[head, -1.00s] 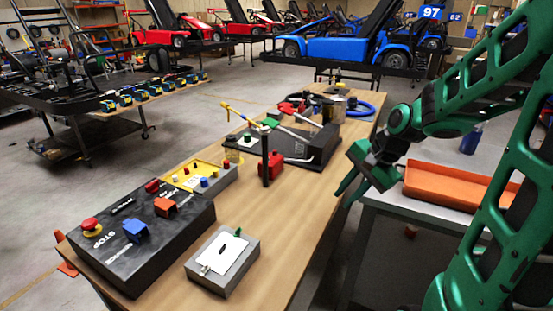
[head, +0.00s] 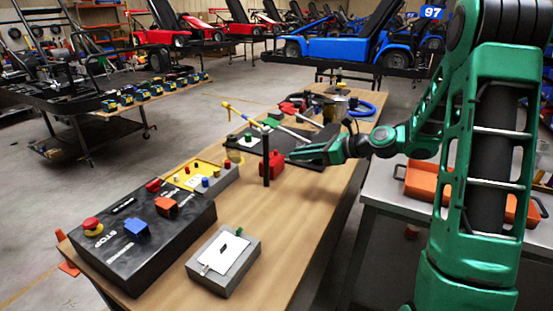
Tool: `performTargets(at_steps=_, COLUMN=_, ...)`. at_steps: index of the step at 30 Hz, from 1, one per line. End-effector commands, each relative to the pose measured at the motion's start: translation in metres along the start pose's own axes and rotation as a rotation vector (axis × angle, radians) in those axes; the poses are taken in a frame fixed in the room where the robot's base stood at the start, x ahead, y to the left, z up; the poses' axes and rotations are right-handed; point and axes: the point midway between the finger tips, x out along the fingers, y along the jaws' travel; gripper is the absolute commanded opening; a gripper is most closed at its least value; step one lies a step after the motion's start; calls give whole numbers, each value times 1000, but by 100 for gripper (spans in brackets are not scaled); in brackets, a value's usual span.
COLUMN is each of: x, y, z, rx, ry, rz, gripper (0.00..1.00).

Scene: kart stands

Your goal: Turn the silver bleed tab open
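My gripper (head: 300,152) reaches in from the right over the workbench, its fingers pointing left. It is beside and behind a red block (head: 271,165) and a black post (head: 265,158). I see nothing held, but the fingers are too small to tell open from shut. A small silvery piece (head: 205,270) shows on the front left edge of a grey box (head: 238,277) with a white plate. I cannot tell if this is the bleed tab. A dark-based fixture (head: 240,142) with a yellow-and-blue handle (head: 240,115) stands left of my gripper, partly hidden behind the post.
A black control box (head: 135,240) with coloured buttons and a yellow panel (head: 197,174) fill the left of the wooden bench (head: 290,215). Bare bench lies right of the grey box. An orange tray (head: 418,180) sits on a grey table at right.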

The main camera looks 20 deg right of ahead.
Motion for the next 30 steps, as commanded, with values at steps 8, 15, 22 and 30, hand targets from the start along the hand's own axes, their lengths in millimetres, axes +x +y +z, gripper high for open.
performTargets(at_steps=8, x=50, y=2, z=0, rx=-3, ry=2, rz=5, gripper=21)
performTargets(at_steps=15, x=82, y=2, z=0, rx=-3, ry=2, rz=3, gripper=21)
performTargets(at_steps=22, x=92, y=1, z=0, rx=-5, ry=2, rz=1, gripper=21)
performTargets(at_steps=30, x=92, y=1, z=0, rx=-4, ry=2, rz=1, gripper=12)
